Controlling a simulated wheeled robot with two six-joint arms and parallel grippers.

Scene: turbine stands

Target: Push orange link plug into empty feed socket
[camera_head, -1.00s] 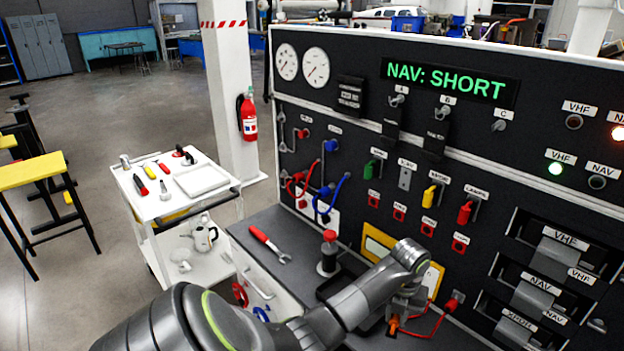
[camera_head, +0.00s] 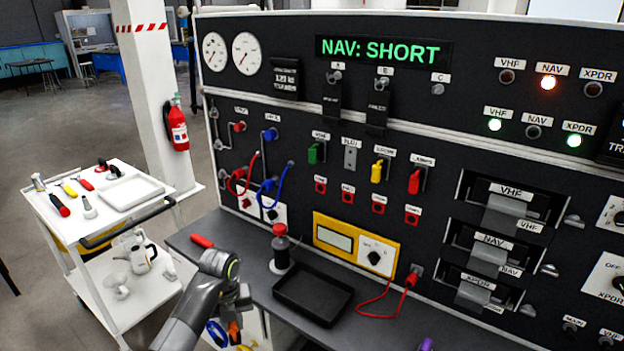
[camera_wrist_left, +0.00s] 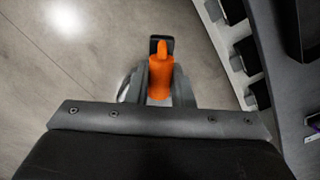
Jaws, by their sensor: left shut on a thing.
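The orange link plug (camera_wrist_left: 160,78) is between the fingers of my left gripper (camera_wrist_left: 159,85) in the left wrist view, with floor behind it. In the head view the left gripper (camera_head: 236,318) points down at the bench's lower left edge, and a bit of the orange plug (camera_head: 234,332) shows there. It is well apart from the panel. The black panel (camera_head: 300,120) carries a green plug (camera_head: 315,152), a yellow plug (camera_head: 380,170) and a red plug (camera_head: 415,181). A grey plate (camera_head: 350,158) sits between green and yellow. I cannot tell which socket is the empty feed one. My right gripper is not seen.
A black tray (camera_head: 312,295) and a red-topped container (camera_head: 279,250) stand on the bench. A red lead (camera_head: 375,303) hangs by the yellow meter (camera_head: 355,243). Red and blue cables loop at the panel's left. A white tool cart (camera_head: 105,225) stands left of the bench.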

